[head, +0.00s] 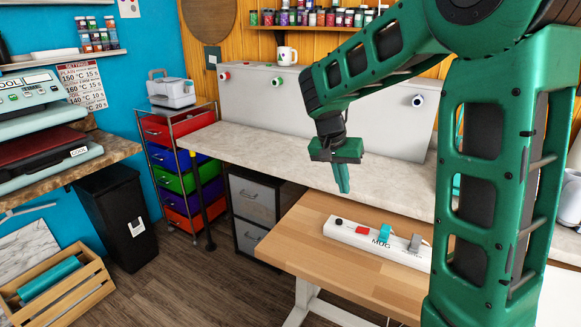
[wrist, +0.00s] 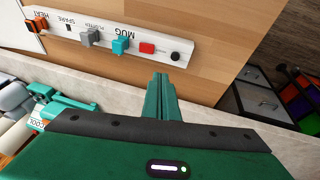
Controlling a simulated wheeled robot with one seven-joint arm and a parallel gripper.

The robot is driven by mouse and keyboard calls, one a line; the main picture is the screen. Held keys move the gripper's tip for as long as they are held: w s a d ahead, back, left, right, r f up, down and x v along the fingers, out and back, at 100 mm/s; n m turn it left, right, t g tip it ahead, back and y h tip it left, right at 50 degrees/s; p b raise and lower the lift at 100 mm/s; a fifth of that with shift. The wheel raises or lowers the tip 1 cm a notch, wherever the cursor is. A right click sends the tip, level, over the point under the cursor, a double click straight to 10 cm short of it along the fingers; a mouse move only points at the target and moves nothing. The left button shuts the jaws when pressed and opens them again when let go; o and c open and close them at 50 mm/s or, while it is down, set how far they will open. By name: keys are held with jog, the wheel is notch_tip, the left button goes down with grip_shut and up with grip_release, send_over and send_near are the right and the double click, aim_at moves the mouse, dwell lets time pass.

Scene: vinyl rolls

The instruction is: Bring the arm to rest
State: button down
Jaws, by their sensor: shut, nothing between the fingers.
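My green arm reaches in from the right in the head view. My gripper (head: 343,190) hangs fingers down above the front edge of the pale counter, near the wooden table. Its two fingers are together and hold nothing. In the wrist view the shut fingers (wrist: 161,78) point toward the wooden table, just beside a white power strip (wrist: 110,38). In the head view the power strip (head: 376,244) lies on the table to the right of and below the gripper. The fingers appear clear of it.
The wooden table (head: 310,235) stands before the pale counter (head: 270,160). A white mug (head: 287,55) sits on the panel behind. A drawer cart (head: 180,170), a black bin (head: 118,215) and a wooden crate (head: 75,290) with a teal roll stand left. Open floor lies between.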

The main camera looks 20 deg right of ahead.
jog(key=s+d+n+y, duration=0.1)
jog(key=s+y, duration=0.1)
jog(key=s, duration=1.3)
jog(key=s+d+f+n+y, duration=0.1)
jog(key=s+n+y, duration=0.1)
jog(key=s, duration=1.3)
jog(key=shift+s+g, duration=0.15)
jog(key=shift+g, duration=0.25)
